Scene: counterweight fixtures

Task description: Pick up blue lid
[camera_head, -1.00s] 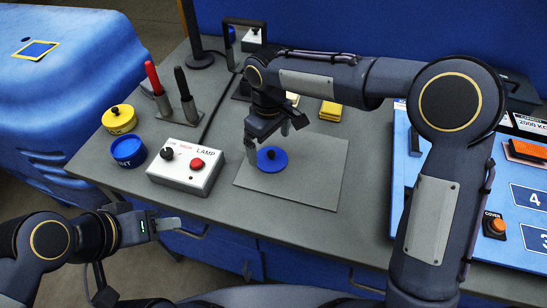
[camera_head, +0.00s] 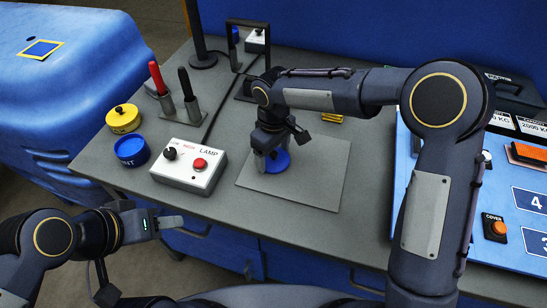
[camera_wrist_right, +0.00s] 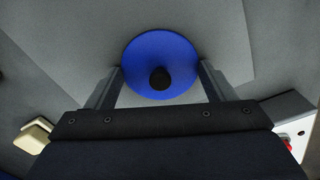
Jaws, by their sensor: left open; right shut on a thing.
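The blue lid (camera_head: 281,162), a round disc with a black knob, lies on the grey mat (camera_head: 312,188). My right gripper (camera_head: 268,159) is down at it and partly hides it in the head view. In the right wrist view the blue lid (camera_wrist_right: 160,50) sits between the two fingers of my right gripper (camera_wrist_right: 160,72), one at each side of its rim, with the knob in the middle. It is shut on the lid. My left gripper (camera_head: 172,222) is open and empty, low in front of the table's near edge.
A white lamp box (camera_head: 188,168) with a red button stands left of the mat. A blue round container (camera_head: 131,151), a yellow lidded container (camera_head: 123,118) and red and black handles stand further left. A blue numbered panel (camera_head: 525,195) lies at right.

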